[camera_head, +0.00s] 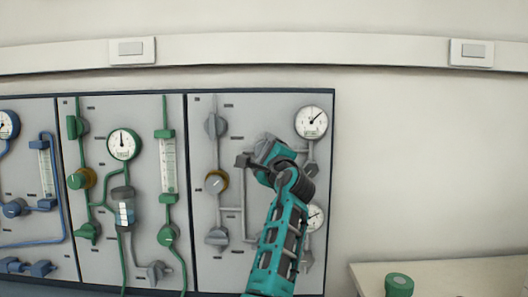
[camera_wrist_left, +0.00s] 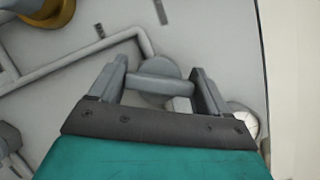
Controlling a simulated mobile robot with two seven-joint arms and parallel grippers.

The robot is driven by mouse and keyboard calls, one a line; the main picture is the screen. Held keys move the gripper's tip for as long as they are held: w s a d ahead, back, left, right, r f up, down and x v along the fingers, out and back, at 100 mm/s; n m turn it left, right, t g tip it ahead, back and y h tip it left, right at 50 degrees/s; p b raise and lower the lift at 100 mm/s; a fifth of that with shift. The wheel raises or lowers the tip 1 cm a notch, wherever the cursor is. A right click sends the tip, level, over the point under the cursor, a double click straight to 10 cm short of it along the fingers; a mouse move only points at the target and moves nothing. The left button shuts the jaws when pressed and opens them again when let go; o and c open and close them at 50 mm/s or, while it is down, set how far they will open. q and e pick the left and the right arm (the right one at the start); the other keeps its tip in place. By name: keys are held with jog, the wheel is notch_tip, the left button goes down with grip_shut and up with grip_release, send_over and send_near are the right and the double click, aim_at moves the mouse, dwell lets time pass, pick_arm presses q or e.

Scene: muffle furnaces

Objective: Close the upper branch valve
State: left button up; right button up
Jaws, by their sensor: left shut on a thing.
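The right-hand grey panel (camera_head: 204,112) carries grey pipes and valves. My left gripper (camera_head: 250,160) is at a grey valve on this panel, in the middle branch. In the left wrist view, the two fingers of my left gripper (camera_wrist_left: 160,88) stand on either side of that valve's grey bar handle (camera_wrist_left: 160,86), which spans the space between them. The gripper is shut on the handle. The handle lies nearly level in the wrist picture, with its round base behind it. In the head view the gripper and arm hide much of this valve. My right gripper is not in view.
An upper gauge (camera_head: 311,122) and a lower gauge (camera_head: 315,217), partly behind my arm, flank the gripper. A brass-ringed regulator (camera_head: 216,182) sits left of it. A green panel (camera_head: 104,104) is further left. A table (camera_head: 450,277) with a green object (camera_head: 399,285) stands lower right.

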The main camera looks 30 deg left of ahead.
pick_arm(q)
jog(key=shift+n+g+p, duration=0.45)
jog(key=shift+n+g, duration=0.05)
jog(key=shift+n, duration=0.5)
jog(key=shift+n+g+h+p, duration=0.35)
jog(key=shift+n+p, duration=0.3)
jog(key=shift+n, duration=0.55)
jog(key=shift+n+g+p, duration=0.25)
jog(key=shift+n+p, duration=0.2)
jog(key=shift+n, duration=0.35)
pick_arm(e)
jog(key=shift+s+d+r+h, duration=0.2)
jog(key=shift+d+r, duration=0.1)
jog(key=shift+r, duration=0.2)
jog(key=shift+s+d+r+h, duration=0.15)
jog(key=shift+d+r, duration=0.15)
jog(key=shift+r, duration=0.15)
pick_arm(q)
jog(key=shift+f+h, duration=0.1)
jog(key=shift+h, duration=0.15)
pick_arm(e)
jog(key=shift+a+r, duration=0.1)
pick_arm(q)
jog(key=o, duration=1)
jog(key=shift+c, duration=0.2)
jog(key=v, duration=1.3)
jog(key=shift+b, duration=0.4)
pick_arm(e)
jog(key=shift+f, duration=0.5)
